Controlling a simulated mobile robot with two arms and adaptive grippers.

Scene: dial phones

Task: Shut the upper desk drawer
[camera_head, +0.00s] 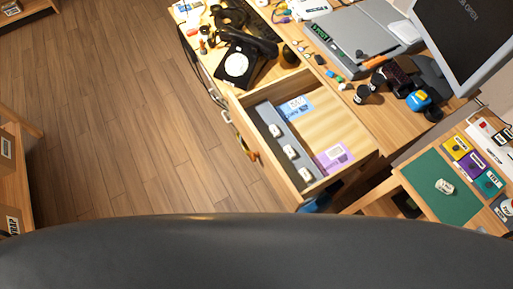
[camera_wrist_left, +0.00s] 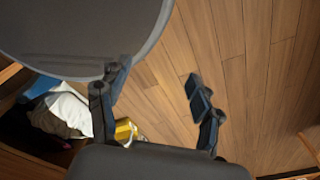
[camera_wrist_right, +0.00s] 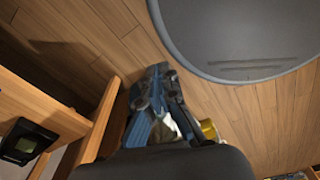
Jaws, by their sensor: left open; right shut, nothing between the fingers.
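The upper desk drawer (camera_head: 316,118) is pulled out from the wooden desk (camera_head: 330,72) in the head view. Its front panel (camera_head: 268,160) faces the lower left, with an orange-brown handle on it. Inside lie a grey divider strip with small white items, a blue card and a purple card. My left gripper (camera_wrist_left: 152,80) is open and empty over the floor in the left wrist view. My right gripper (camera_wrist_right: 153,80) is shut and empty in the right wrist view, beside a wooden edge (camera_wrist_right: 104,118); I cannot tell whether they touch.
A black dial phone (camera_head: 240,62), a grey device (camera_head: 355,35) and a monitor (camera_head: 465,35) crowd the desk. A green mat (camera_head: 440,200) lies at the right. A white bag (camera_wrist_left: 68,108) and a yellow can (camera_wrist_left: 124,130) stand low. Open wooden floor (camera_head: 110,110) lies left.

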